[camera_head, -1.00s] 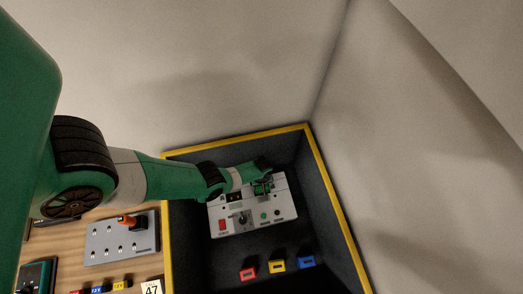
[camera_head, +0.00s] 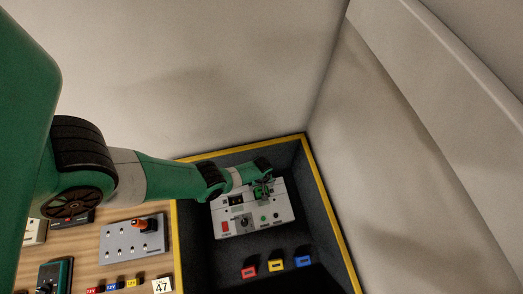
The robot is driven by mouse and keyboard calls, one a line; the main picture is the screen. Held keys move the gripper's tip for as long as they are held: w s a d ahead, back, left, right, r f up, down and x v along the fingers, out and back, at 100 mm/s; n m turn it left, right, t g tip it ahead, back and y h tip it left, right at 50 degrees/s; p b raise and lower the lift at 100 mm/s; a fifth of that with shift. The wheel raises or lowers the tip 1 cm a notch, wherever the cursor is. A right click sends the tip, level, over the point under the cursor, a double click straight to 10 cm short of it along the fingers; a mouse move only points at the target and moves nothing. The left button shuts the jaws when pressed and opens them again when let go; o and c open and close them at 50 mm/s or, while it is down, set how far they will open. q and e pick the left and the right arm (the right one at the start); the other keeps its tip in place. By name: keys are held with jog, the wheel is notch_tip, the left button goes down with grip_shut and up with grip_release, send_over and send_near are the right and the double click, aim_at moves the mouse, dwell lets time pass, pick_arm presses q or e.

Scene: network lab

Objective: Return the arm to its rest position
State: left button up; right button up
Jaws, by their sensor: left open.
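My left arm comes in from the left, green with black joints, and reaches over a dark box with yellow edges. Its gripper (camera_head: 263,190) is open and small in the picture. It sits at the upper part of a light grey panel (camera_head: 252,222) with a red switch, a dark knob and small round sockets. I cannot tell whether the fingers touch the panel. The gripper and wrist hide part of the panel's top edge. My right gripper does not show.
Red (camera_head: 249,271), yellow (camera_head: 276,266) and blue (camera_head: 302,261) blocks lie in the box in front of the panel. The box's yellow rim (camera_head: 328,206) stands at the right. A grey plate with an orange-and-black part (camera_head: 146,225) and a card marked 47 (camera_head: 162,285) lie on the wooden surface at the left.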

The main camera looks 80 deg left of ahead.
pick_arm(q)
notch_tip(320, 180, up, 4)
jog(key=shift+p, duration=1.15)
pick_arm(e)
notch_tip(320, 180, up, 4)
